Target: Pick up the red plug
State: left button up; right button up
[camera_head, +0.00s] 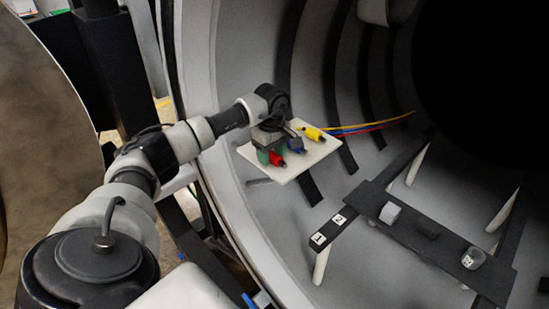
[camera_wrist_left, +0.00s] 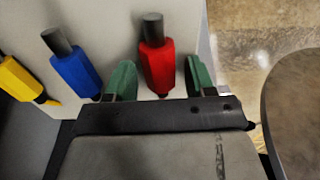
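The red plug (camera_head: 277,158) is on a white board (camera_head: 318,154) inside the furnace. In the left wrist view, the red plug (camera_wrist_left: 157,66) has a dark tip and sits between the two green fingers of my left gripper (camera_wrist_left: 158,80). A narrow gap shows on each side of it, so the gripper is open around it. In the head view, my left gripper (camera_head: 266,150) is at the board's left part, and the wrist hides part of the board. My right gripper is in neither view.
A blue plug (camera_head: 296,146) and a yellow plug (camera_head: 313,134) are on the same board, near the red one. Coloured cables (camera_head: 375,126) run right along the furnace wall. A dark rack (camera_head: 418,231) with small blocks stands at the lower right.

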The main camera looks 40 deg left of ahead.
pick_arm(q)
jog(key=c, duration=0.8)
jog(key=shift+r, duration=0.1)
